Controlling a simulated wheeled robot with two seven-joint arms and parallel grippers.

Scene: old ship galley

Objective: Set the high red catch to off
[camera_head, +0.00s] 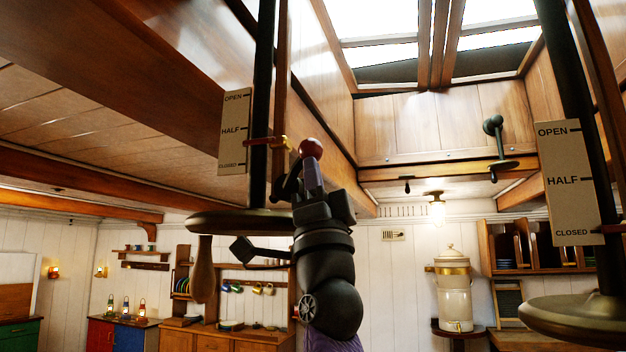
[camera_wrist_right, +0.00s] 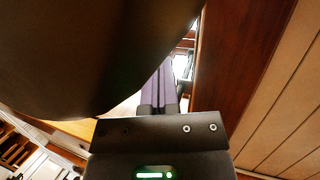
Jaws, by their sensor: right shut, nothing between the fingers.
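A dark red ball knob (camera_head: 310,147) shows high in the middle of the head view, just above my right gripper's fingertips. A red pointer with a brass end (camera_head: 268,141) crosses the dark pole to its left, between HALF and CLOSED on the white plate (camera_head: 235,132). I cannot tell which of these red parts is the catch, or its setting. My right gripper (camera_head: 311,166) points up, shut and empty, close under the knob; contact is unclear. Its purple fingers (camera_wrist_right: 168,80) lie together in the right wrist view. My left gripper is out of view.
A bronze disc (camera_head: 225,221) with a hanging wooden handle (camera_head: 203,268) is beside my right wrist. A second pole, plate (camera_head: 570,184) and disc (camera_head: 580,316) stand at right. Wooden beams and a skylight (camera_head: 400,50) are above. A large dark surface (camera_wrist_right: 90,50) crowds the wrist view.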

